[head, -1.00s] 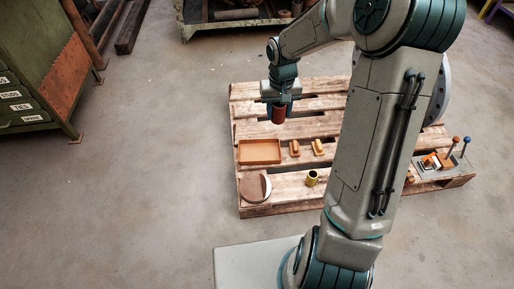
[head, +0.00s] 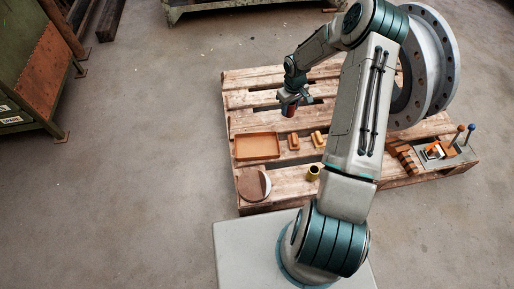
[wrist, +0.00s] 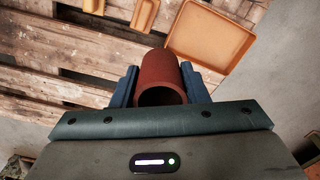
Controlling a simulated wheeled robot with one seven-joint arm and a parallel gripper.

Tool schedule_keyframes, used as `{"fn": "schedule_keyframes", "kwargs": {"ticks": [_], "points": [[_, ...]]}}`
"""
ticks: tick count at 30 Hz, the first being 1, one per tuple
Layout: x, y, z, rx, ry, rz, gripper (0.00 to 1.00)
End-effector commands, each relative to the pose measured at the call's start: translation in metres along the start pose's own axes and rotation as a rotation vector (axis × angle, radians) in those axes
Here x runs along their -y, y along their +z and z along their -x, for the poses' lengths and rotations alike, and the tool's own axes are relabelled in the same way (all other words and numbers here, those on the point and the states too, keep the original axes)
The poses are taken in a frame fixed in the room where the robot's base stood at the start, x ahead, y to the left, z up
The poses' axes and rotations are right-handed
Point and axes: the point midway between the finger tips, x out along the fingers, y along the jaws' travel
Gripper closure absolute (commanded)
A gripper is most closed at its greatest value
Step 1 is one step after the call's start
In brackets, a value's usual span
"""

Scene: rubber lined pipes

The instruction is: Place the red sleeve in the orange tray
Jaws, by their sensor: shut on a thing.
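The red sleeve (wrist: 160,77) is a hollow, brownish-red cylinder. My gripper (wrist: 162,85) is shut on it, with a blue finger on each side. In the head view the red sleeve (head: 289,110) hangs below my gripper (head: 291,98), above the wooden pallet and behind the orange tray, a little to its right. The orange tray (head: 257,147) is a shallow rectangle lying on the pallet and looks empty. In the wrist view the orange tray (wrist: 209,38) is beyond the sleeve, at the upper right.
The pallet (head: 240,100) has gaps between its planks. Two small orange blocks (head: 293,142) lie right of the tray. A round brown-and-white disc (head: 253,185) and a yellow-green cup-like piece (head: 313,173) lie in front. A clamp fixture with levers (head: 445,149) and a large grey flange (head: 440,70) stand right.

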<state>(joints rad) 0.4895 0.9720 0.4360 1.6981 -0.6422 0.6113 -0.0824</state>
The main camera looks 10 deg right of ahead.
Motion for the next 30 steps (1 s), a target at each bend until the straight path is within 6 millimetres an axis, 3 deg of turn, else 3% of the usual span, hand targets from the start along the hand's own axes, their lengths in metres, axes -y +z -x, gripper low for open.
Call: {"fn": "schedule_keyframes", "kwargs": {"ticks": [1,6,13,17,24,30], "points": [[-0.006,0.004,-0.022,0.005,-0.005,0.029,0.88],[-0.022,0.012,-0.071,0.007,-0.003,0.12,0.88],[-0.025,0.017,-0.102,0.008,-0.001,0.177,0.88],[-0.005,0.009,-0.117,0.009,-0.002,0.183,0.88],[0.046,-0.011,-0.151,0.009,-0.002,0.182,0.88],[0.074,-0.022,-0.167,0.008,-0.001,0.178,0.88]]}}
